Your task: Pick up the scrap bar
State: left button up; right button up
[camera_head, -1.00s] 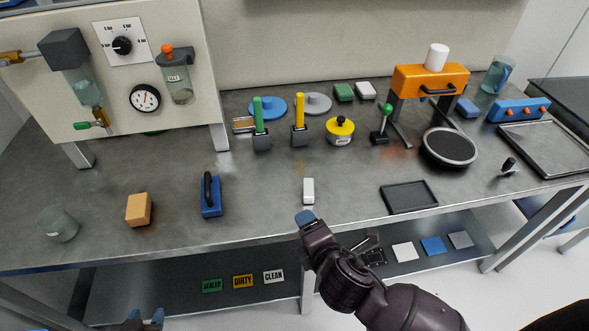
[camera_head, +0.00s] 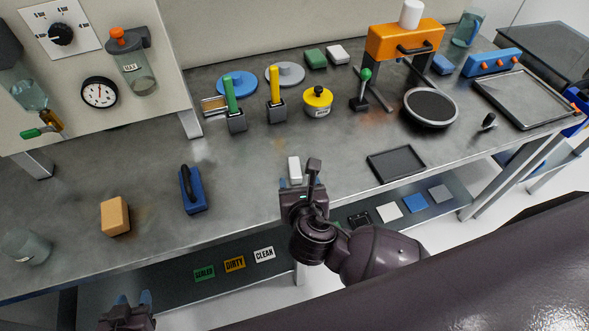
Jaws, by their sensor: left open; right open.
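No label marks a scrap bar; the small white bar (camera_head: 294,168) lying on the bench near its front edge is the likeliest match. My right gripper (camera_head: 298,183) is open at the near end of this white bar, and its fingers partly hide that end. I cannot tell whether the bar's end is between the fingers or whether they touch it. My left gripper (camera_head: 131,298) is open and empty, low at the bottom left, in front of the bench and away from the bar.
A blue block with a black handle (camera_head: 193,190), a tan block (camera_head: 115,216) and a glass jar (camera_head: 26,246) stand left of the bar. A black tray (camera_head: 396,163) lies to its right. Green-handled (camera_head: 234,108) and yellow-handled (camera_head: 276,98) tools stand behind. Bench around the bar is clear.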

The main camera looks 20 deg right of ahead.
aim_at(295, 169)
jog(key=shift+f+b+x, duration=0.15)
jog(key=shift+b+x, duration=0.05)
jog(key=shift+x, duration=1.65)
jog(key=shift+f+b+x, duration=0.15)
jog(key=shift+b+x, duration=0.05)
jog(key=shift+x, duration=1.65)
jog(key=shift+s, duration=0.15)
jog(key=shift+c, duration=0.3)
jog(key=c, duration=1)
